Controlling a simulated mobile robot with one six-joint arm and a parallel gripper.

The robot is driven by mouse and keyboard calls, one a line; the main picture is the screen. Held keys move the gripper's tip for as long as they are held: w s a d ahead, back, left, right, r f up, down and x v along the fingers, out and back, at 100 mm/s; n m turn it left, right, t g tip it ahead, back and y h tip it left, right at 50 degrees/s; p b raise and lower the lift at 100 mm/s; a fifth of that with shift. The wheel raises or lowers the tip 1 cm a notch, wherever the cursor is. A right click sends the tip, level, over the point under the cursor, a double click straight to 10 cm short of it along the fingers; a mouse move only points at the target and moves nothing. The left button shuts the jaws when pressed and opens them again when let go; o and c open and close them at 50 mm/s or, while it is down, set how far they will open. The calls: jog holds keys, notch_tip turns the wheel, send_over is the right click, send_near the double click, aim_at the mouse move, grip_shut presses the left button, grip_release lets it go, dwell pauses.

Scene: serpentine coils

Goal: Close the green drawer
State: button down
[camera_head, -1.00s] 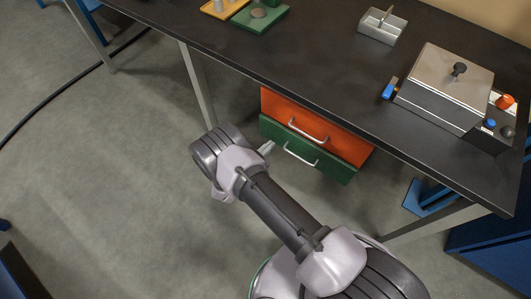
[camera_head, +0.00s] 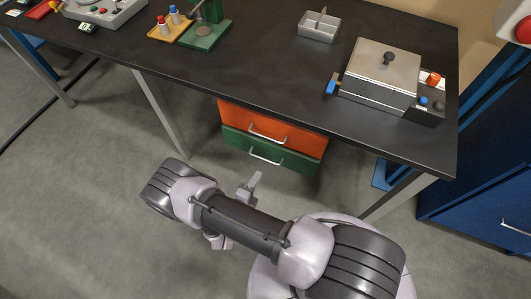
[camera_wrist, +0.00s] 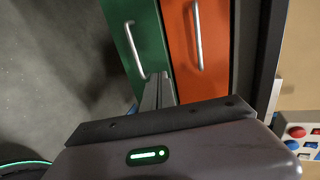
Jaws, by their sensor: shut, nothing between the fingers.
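The green drawer (camera_head: 300,162) hangs under the dark worktable, directly below an orange drawer (camera_head: 305,142). It has a silver bar handle (camera_head: 266,156). I cannot tell for sure how far it sticks out. In the wrist view the green front (camera_wrist: 147,32) and its handle (camera_wrist: 134,50) stand on the left of the orange front (camera_wrist: 182,28). My gripper (camera_head: 254,180) is shut and empty, below and in front of the green drawer in the head view. In the wrist view its shut fingers (camera_wrist: 160,82) point at the green front near the handle's end; contact cannot be told.
The worktable (camera_head: 250,70) overhangs the drawers. A table leg (camera_head: 160,110) is left of the drawers. A blue cabinet (camera_head: 480,190) stands right.

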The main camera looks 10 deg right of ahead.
jog(key=b, duration=0.3)
send_near(274, 147)
notch_tip(274, 147, down, 3)
jog(key=w+d, duration=0.1)
jog(key=w, duration=0.1)
jog(key=w+d, duration=0.1)
jog(key=w+d+b, duration=0.1)
jog(key=shift+w+d+r, duration=0.15)
jog(key=shift+w+r, duration=0.15)
jog(key=shift+r, duration=0.05)
jog(key=shift+w+d, duration=0.1)
jog(key=shift+w, duration=0.1)
jog(key=shift+w, duration=0.1)
